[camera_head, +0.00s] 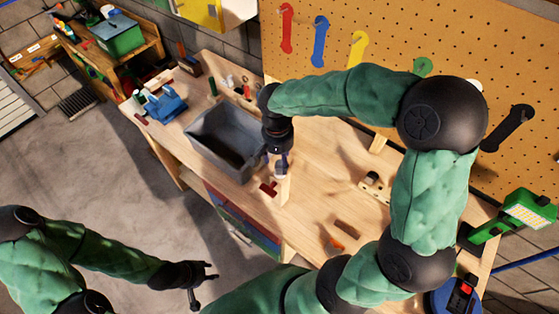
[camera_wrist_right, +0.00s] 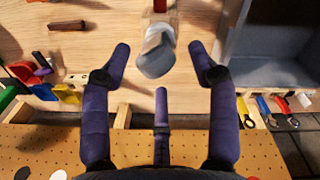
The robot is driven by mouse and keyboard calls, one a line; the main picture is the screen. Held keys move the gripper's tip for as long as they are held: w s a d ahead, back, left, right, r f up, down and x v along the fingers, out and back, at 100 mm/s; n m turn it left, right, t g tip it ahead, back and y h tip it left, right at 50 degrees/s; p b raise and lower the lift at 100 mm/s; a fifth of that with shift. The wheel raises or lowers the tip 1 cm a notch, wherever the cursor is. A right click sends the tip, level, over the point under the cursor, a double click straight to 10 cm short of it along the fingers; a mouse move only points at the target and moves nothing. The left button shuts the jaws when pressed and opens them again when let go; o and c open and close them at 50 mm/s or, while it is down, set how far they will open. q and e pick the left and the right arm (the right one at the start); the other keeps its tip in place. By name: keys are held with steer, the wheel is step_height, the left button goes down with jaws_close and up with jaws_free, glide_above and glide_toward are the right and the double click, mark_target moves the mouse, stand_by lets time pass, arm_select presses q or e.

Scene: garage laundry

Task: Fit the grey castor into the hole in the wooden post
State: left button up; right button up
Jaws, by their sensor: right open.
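The grey castor (camera_wrist_right: 156,52) shows between the spread fingertips of my right gripper (camera_wrist_right: 158,50) in the right wrist view, with a gap on both sides. In the head view the castor (camera_head: 280,169) is a small pale shape at the top of the wooden post (camera_head: 284,191), near the bench's front edge. I cannot tell whether its stem sits in the hole, which is hidden. My right gripper (camera_head: 277,160) is open, just above and around the castor. My left gripper (camera_head: 199,284) is open and empty, over the floor in front of the bench.
A grey bin (camera_head: 213,133) stands on the bench (camera_head: 325,180) just left of the post. A red piece (camera_head: 268,188) lies beside the post. A blue item (camera_head: 165,104) is at the far left. A pegboard (camera_head: 380,50) rises behind.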

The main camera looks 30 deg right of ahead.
step_height(320, 180, up, 10)
steer(key=shift+a+r, duration=0.15)
steer(key=shift+w, duration=0.1)
stand_by(0.7)
